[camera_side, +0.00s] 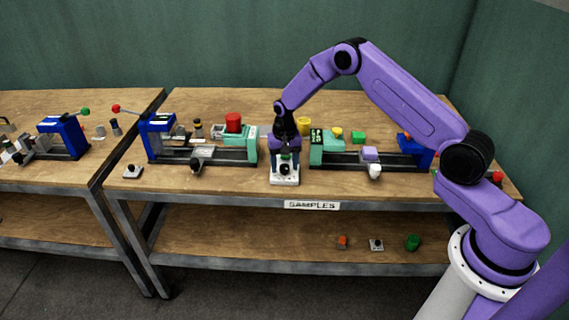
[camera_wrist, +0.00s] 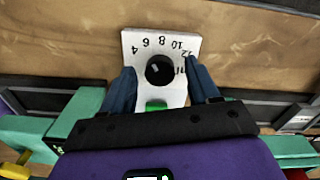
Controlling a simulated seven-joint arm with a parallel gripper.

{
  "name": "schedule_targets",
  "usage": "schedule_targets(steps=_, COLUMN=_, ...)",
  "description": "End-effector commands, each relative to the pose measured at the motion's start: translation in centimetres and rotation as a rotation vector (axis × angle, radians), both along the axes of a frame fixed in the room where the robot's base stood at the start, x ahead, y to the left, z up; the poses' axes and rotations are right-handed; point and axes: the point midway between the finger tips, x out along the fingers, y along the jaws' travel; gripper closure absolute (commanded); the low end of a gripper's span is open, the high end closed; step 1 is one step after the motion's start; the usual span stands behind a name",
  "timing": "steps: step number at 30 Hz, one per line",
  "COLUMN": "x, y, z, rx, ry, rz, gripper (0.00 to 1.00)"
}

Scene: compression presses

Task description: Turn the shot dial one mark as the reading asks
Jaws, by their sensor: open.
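The shot dial is a black round knob (camera_wrist: 160,71) on a white plate (camera_wrist: 134,38), with marks 4, 6, 8, 10 and 12 that appear upside down in the wrist view. A small pale pointer line shows on the knob's upper left; I cannot tell exactly which mark it meets. My gripper (camera_wrist: 159,74) is open, with one dark blue finger on each side of the knob and apparent gaps between. In the side view, my gripper (camera_side: 285,160) is down over the white dial plate (camera_side: 285,181). A small dark display (camera_side: 317,136) has text too small to read.
Teal press blocks (camera_side: 330,145) stand close beside the dial, with rails on both sides. A red cylinder (camera_side: 233,121) and a yellow one (camera_side: 304,126) stand behind. A small white box with a black knob (camera_side: 133,171) sits at the left. The bench front edge is close.

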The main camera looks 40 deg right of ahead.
Motion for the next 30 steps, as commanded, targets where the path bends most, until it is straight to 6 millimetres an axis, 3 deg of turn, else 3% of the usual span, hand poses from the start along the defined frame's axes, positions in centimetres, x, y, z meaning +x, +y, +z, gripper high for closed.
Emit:
schedule_targets(steps=7, x=0.02, y=-0.01, z=-0.06, rx=0.000, ry=-0.001, rz=0.000, gripper=0.40)
schedule_targets(steps=8, x=0.02, y=-0.01, z=-0.05, rx=0.000, ry=-0.001, rz=0.000, gripper=0.46)
schedule_targets(steps=12, x=0.01, y=-0.02, z=-0.04, rx=0.000, ry=0.000, rz=0.000, gripper=0.92)
schedule_targets(steps=13, x=0.01, y=-0.02, z=-0.04, rx=0.000, ry=0.000, rz=0.000, gripper=0.96)
schedule_targets(steps=23, x=0.00, y=-0.01, z=-0.02, rx=0.000, ry=0.000, rz=0.043, gripper=0.96)
schedule_targets(steps=30, x=0.00, y=0.01, z=0.00, rx=0.000, ry=0.000, rz=0.185, gripper=0.96)
